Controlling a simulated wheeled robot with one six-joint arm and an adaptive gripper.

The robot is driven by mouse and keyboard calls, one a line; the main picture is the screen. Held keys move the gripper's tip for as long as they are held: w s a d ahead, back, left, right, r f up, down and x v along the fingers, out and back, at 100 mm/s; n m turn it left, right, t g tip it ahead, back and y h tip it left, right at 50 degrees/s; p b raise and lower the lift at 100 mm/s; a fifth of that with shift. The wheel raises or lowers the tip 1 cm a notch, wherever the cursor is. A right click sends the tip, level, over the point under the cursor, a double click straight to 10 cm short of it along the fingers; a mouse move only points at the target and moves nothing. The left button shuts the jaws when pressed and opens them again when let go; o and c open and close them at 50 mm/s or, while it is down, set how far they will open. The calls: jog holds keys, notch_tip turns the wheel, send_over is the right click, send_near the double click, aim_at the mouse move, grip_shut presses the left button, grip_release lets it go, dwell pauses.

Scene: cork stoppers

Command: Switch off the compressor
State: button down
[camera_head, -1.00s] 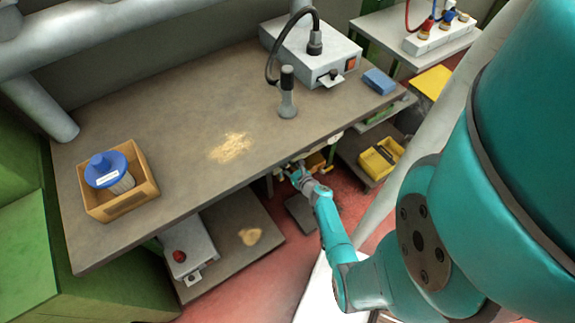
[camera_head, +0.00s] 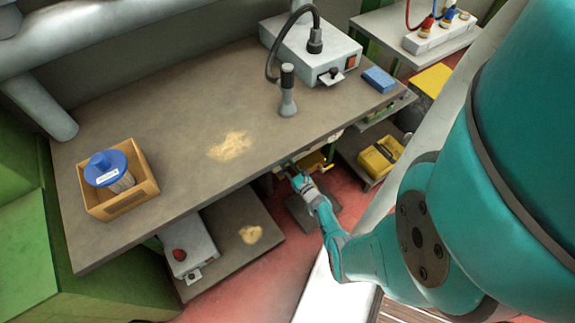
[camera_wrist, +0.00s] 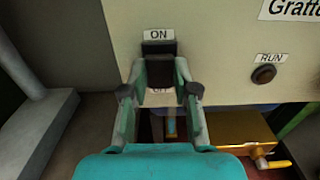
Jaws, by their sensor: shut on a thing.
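A pale panel (camera_wrist: 215,55) with a partly cut-off name plate fills the upper wrist view. On it is a dark switch (camera_wrist: 158,47) under an "ON" label (camera_wrist: 159,34). A lower label, which seems to read "OFF", is partly hidden between my fingers. My gripper (camera_wrist: 160,80) is in front of the panel, its two fingers on either side of the switch's lower part, shut on it. In the head view my gripper (camera_head: 291,170) is at the bench's front edge, and the panel is hidden beneath the bench.
A round button (camera_wrist: 264,74) labelled "RUN" is right of the switch. A yellow box (camera_wrist: 235,130) lies lower right. The bench (camera_head: 180,160) overhangs my gripper. A grey box with a red button (camera_head: 180,255) stands on the low shelf at left.

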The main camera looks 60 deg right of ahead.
jog(key=shift+a+f, duration=0.1)
jog(key=shift+a, duration=0.15)
jog(key=c, duration=0.9)
grip_release()
jog(key=shift+d+r, duration=0.1)
jog(key=shift+r, duration=0.1)
jog(key=shift+r, duration=4.9)
